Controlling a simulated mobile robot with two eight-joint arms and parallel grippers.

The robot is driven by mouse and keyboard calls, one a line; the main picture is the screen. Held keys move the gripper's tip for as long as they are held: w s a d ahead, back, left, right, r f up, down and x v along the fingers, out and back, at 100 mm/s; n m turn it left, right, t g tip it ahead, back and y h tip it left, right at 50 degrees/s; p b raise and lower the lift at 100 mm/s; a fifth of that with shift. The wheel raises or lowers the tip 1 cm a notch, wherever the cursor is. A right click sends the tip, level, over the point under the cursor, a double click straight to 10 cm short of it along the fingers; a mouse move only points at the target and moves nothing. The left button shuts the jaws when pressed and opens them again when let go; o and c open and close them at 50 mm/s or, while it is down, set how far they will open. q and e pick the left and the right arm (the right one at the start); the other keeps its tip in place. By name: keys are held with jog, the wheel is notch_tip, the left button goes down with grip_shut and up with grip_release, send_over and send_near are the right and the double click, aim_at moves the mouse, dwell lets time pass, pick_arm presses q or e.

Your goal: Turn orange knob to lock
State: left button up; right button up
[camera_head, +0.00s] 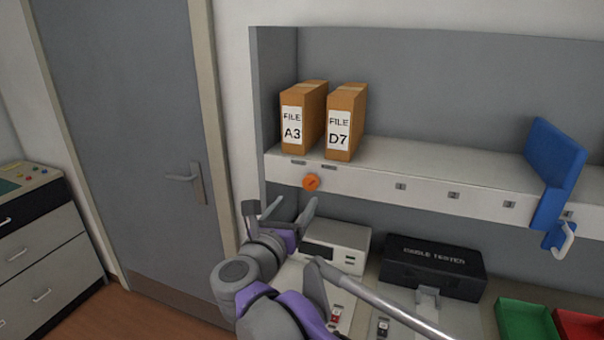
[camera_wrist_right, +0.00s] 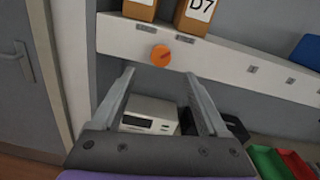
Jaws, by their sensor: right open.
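The orange knob (camera_head: 311,182) is a small round dial on the front edge of the white shelf, below the FILE A3 box. It also shows in the right wrist view (camera_wrist_right: 160,55), above and between my fingers. A thin dark mark crosses its face at a slant. My right gripper (camera_head: 291,207) is open and empty, below and a little left of the knob in the head view, and apart from it. In the right wrist view its two fingers (camera_wrist_right: 158,82) are spread wide. My left gripper is not in view.
Boxes FILE A3 (camera_head: 303,120) and FILE D7 (camera_head: 345,122) stand on the shelf (camera_head: 430,165). A blue bracket (camera_head: 553,180) is at the right. A white device (camera_head: 336,246) and a black tester case (camera_head: 432,268) stand below. Green (camera_head: 525,320) and red bins sit front right.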

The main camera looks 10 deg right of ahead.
aim_at(309, 184)
jog(key=p+x, duration=0.1)
jog(key=x, duration=0.7)
jog(key=shift+w+d, duration=0.2)
jog(key=shift+w, duration=0.1)
jog(key=shift+w+d, duration=0.2)
jog(key=shift+d, duration=0.05)
grip_shut()
